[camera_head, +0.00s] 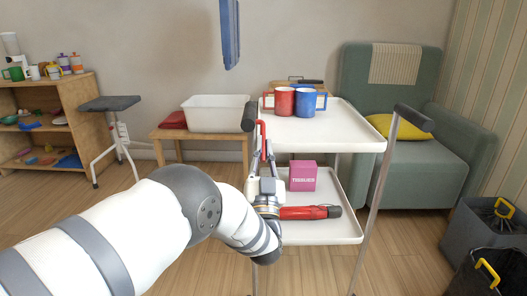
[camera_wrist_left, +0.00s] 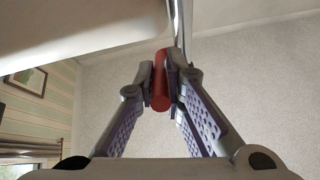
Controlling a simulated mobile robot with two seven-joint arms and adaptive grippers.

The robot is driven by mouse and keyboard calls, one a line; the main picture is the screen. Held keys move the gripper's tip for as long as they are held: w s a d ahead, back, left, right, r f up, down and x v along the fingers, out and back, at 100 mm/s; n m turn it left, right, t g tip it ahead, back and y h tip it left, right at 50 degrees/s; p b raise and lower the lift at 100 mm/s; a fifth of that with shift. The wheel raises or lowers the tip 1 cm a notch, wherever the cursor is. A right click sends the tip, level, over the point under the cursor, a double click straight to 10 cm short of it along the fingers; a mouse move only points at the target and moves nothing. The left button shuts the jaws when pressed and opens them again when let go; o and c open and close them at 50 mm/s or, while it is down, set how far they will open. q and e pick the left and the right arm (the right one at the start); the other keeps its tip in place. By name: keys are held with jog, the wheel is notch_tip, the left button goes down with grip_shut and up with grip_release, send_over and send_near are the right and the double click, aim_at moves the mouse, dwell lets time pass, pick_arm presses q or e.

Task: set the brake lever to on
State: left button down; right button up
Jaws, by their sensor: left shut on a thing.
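The brake lever (camera_head: 262,128) is a thin red lever with a bent top, at the left side of a white two-shelf trolley (camera_head: 370,146). It stands roughly upright beside the dark left handle grip. My left gripper (camera_head: 264,158) reaches up from below, shut on the lever's lower part. In the left wrist view, the red lever end (camera_wrist_left: 160,88) sits between the two fingertips (camera_wrist_left: 162,78). The fingers and wrist hide part of the lever and its mount. My right gripper is not in view.
A red mug (camera_head: 285,101) and a blue mug (camera_head: 305,101) stand on the top shelf. A pink box (camera_head: 303,176) and a red-and-black torch-like object (camera_head: 308,212) are at the lower shelf. A white tub (camera_head: 214,114) and a green armchair (camera_head: 400,150) stand behind.

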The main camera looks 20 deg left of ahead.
pick_arm(q)
jog(key=c, duration=1.7)
grip_release()
jog(key=shift+a+f, duration=0.1)
jog(key=shift+o, duration=0.2)
jog(key=v, duration=1.2)
